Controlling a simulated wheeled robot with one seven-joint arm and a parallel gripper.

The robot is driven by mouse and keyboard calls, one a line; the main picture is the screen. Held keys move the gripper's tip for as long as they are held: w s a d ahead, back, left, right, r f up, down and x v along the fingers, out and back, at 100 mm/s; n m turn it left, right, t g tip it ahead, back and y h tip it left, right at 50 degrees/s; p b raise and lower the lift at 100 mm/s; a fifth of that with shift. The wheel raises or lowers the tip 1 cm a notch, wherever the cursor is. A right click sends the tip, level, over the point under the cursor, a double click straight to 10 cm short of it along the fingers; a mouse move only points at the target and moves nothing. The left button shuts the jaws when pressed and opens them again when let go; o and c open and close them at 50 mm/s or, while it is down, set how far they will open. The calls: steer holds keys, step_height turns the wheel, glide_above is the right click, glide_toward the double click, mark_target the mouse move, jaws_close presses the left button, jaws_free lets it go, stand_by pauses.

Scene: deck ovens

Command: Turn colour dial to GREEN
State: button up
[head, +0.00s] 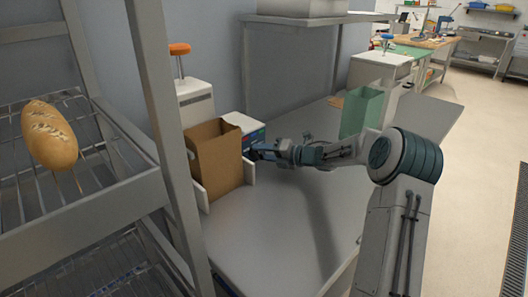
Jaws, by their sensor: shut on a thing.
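My gripper (254,151) reaches in from the right and is shut at the front of a small white box (243,122). The box has a dark face with blue and red marks (257,135). The colour dial sits at my fingertips, largely hidden by the gripper and the brown bag, so its setting cannot be read. I see no clear green mark on the face.
A brown paper bag (214,160) stands in a white holder just left of my gripper. A green bag (361,112) stands farther back on the grey table (290,232). A metal rack (165,120) with a bread loaf (49,136) fills the left. Orange-topped (180,49) and blue-topped machines stand behind.

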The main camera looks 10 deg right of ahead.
steer(key=shift+m+y, duration=0.4)
steer(key=shift+m, duration=0.5)
steer(key=o, duration=1)
steer(key=shift+f, duration=0.1)
steer(key=shift+d, duration=0.1)
steer(key=b+v, duration=0.1)
steer(key=v, duration=1.2)
steer(key=shift+s+d, duration=0.15)
steer(key=shift+d, duration=0.1)
